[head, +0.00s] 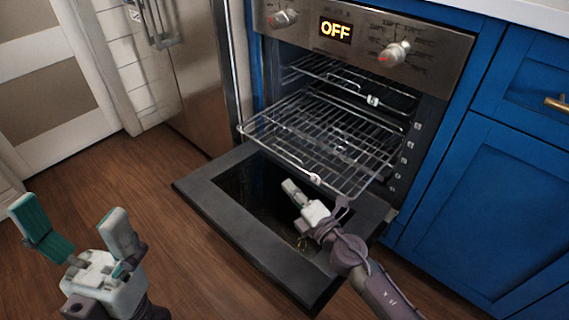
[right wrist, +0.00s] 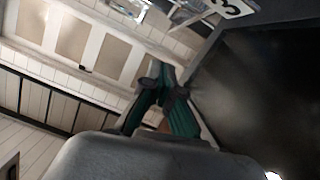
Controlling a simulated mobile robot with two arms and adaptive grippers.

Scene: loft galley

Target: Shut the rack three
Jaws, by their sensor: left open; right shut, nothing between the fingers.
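The oven stands open with a wire rack (head: 330,138) drawn far out over the lowered door (head: 232,225). A small pale tag (head: 315,178) sits on its front edge, too small to read in the head view. A tag (right wrist: 232,6) reading 3 shows at the top of the right wrist view. My right gripper (head: 289,187) is shut and empty, near the front edge of the drawn-out rack and over the door; contact is unclear. Its closed fingers also show in the right wrist view (right wrist: 162,80). My left gripper (head: 70,215) is open and empty, left of the door.
Another rack (head: 345,82) sits higher inside the oven, with its own tag (head: 372,100). The control panel (head: 365,32) reads OFF. Blue cabinets (head: 490,200) stand right, a steel fridge (head: 190,80) left. Wooden floor (head: 150,165) is clear left of the door.

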